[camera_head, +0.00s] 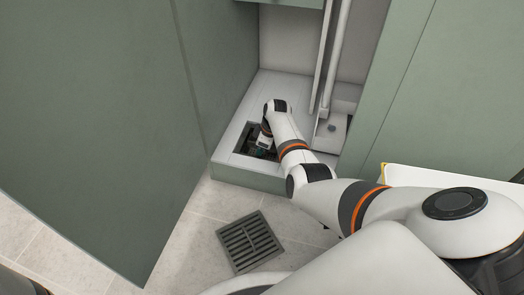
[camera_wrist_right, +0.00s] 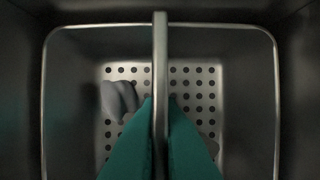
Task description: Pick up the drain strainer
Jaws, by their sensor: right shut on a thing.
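The drain strainer (camera_wrist_right: 277,110) is a metal basket with a perforated bottom and a bar handle (camera_wrist_right: 160,60) across its middle, seen from above in the right wrist view. Grey lumps lie in it, one left of the handle and part of another at lower right. My right gripper (camera_wrist_right: 161,108) has teal fingers on both sides of the handle and is shut on it. In the head view, my right gripper (camera_head: 262,146) reaches down into the square drain opening (camera_head: 244,139); the strainer is mostly hidden there. My left gripper is not in view.
A dark slotted drain grate (camera_head: 250,241) lies on the tiled floor in front of the raised ledge (camera_head: 240,175). An open green cabinet door (camera_head: 100,120) stands at left, a green panel (camera_head: 450,90) at right. Pipes (camera_head: 335,60) run down behind the arm.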

